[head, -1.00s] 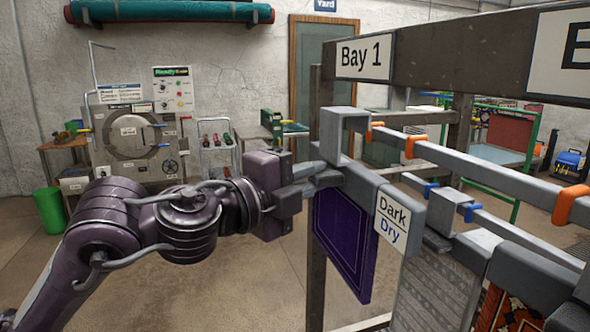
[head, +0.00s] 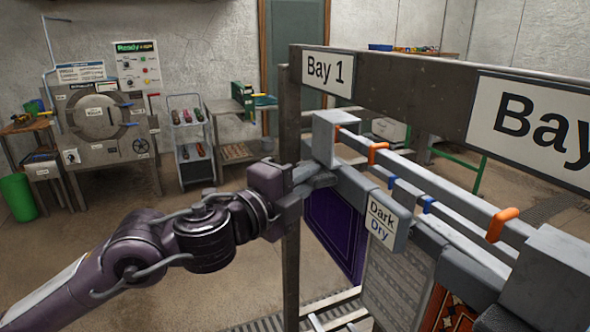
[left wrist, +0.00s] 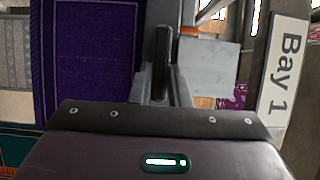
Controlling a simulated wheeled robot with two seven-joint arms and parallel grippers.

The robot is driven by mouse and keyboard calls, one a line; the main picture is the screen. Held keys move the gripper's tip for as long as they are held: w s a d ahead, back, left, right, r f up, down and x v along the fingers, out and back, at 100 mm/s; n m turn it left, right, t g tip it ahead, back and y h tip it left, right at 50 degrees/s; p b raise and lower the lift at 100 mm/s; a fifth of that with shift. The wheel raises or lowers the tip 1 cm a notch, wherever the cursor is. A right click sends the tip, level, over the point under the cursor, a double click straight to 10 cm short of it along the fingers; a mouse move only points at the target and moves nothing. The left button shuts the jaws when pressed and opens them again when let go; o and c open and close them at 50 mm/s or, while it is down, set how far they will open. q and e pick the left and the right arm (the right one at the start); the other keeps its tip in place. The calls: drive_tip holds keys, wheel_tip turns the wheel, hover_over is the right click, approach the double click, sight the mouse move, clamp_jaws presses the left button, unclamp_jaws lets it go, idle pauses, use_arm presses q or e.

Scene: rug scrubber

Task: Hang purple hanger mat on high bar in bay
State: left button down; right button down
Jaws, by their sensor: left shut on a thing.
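The high bar (head: 440,192) has orange clips, and a lower bar (head: 408,190) has blue clips. A grey block (head: 325,137) stands at the high bar's far end, just above the gripper. I cannot tell whether the hanger rests on a bar. My right gripper is out of view.
The Bay 1 sign (head: 327,73) is on the dark top beam (head: 400,82). A grey mat (head: 395,280) and an orange patterned mat (head: 447,312) hang close at the right. A steel machine (head: 105,125) and a cart (head: 190,140) stand at the back left.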

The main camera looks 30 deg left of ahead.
sight(332, 191)
use_arm(q)
drive_tip(key=shift+w+d+r+p, duration=0.15)
drive_tip(key=shift+w+d+p, duration=0.15)
drive_tip(key=shift+w+p, duration=0.3)
drive_tip(key=shift+w, duration=0.15)
drive_tip(key=shift+w+d, duration=1.1)
drive_tip(key=shift+w, duration=0.25)
drive_tip(key=shift+w+d+f, duration=0.1)
drive_tip(key=shift+d+f, duration=0.05)
drive_tip(key=shift+f, duration=0.45)
drive_tip(key=shift+f+b, duration=1.15)
drive_tip(key=shift+b, duration=0.15)
